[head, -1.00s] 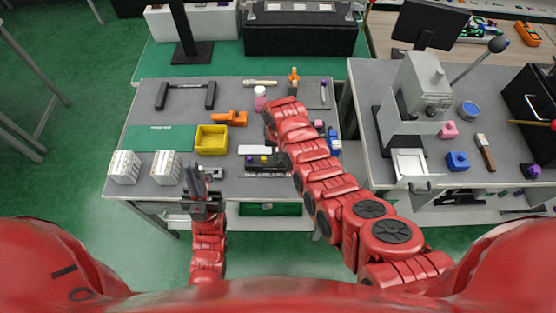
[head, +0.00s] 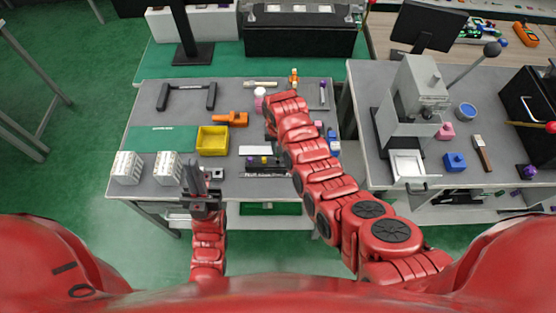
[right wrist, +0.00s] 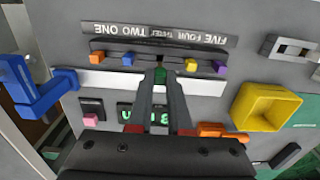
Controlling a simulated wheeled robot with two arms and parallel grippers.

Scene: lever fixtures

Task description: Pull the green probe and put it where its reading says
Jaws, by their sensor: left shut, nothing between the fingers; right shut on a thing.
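In the right wrist view my right gripper (right wrist: 161,78) is shut on the green probe (right wrist: 161,74). The probe is in line with the row of orange (right wrist: 97,57), blue (right wrist: 128,60), yellow (right wrist: 191,64) and purple (right wrist: 220,68) probes; I cannot tell whether it is clear of its socket. A dark label strip (right wrist: 110,32) with upside-down number words runs behind the row. A display (right wrist: 125,112) with green characters is partly covered by my fingers, so its reading is unclear. In the head view my left gripper (head: 202,180) is shut and empty near the front table edge.
A yellow bin (head: 212,141) and an orange tool (head: 232,119) stand left of the probe rack. A blue lever fixture (right wrist: 38,92) is at the left in the right wrist view. White boxes (head: 126,167) are at the table's left. Grey table shows between things.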

